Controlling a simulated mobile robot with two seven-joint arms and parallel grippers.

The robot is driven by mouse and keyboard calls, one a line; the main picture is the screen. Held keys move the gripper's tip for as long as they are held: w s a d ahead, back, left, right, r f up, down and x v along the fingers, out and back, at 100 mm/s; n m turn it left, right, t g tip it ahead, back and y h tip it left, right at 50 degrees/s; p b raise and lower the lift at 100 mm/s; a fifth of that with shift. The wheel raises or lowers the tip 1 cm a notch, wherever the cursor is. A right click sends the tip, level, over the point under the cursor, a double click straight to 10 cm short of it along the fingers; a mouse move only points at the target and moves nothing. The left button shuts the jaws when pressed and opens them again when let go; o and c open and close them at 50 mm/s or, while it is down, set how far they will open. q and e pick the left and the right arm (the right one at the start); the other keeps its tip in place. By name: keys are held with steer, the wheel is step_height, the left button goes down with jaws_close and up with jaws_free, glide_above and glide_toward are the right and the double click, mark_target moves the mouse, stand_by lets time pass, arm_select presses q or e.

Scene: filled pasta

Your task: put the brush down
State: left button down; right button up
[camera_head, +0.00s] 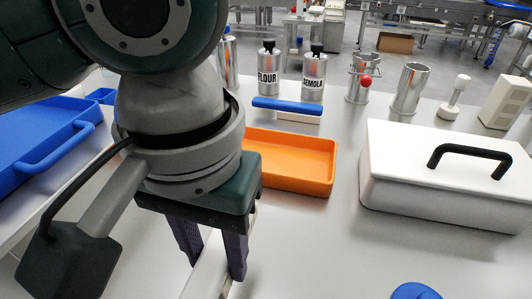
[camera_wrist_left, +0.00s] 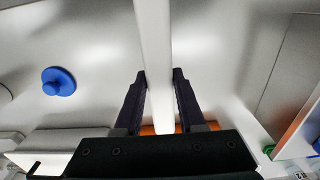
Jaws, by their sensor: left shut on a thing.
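My left gripper (camera_head: 215,268) points down over the bare table in front of the orange tray (camera_head: 305,160). It is shut on a long, pale, straight bar, the brush (camera_head: 203,278). In the left wrist view the brush (camera_wrist_left: 154,50) runs between the two dark fingers (camera_wrist_left: 160,76) and out past the top edge. No bristles can be made out on it. In the head view most of it is hidden by the gripper or out of frame. I cannot tell whether it touches the table. My right gripper is not in view.
A white box (camera_head: 440,190) with a black handle stands right. A blue tray (camera_head: 45,140) lies left. Behind the orange tray are a blue-topped pale block (camera_head: 287,106), FLOUR (camera_head: 268,72) and SEMOLA (camera_head: 313,75) canisters. A blue round thing (camera_head: 415,291) lies front right. The table's middle is clear.

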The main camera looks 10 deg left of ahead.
mark_target(226, 290)
arm_select(q)
step_height(226, 290, down, 9)
steer(key=shift+r+b, duration=0.1)
steer(key=shift+b, duration=1.05)
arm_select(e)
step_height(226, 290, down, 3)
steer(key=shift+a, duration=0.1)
arm_select(q)
steer(key=c, duration=0.5)
jaws_free()
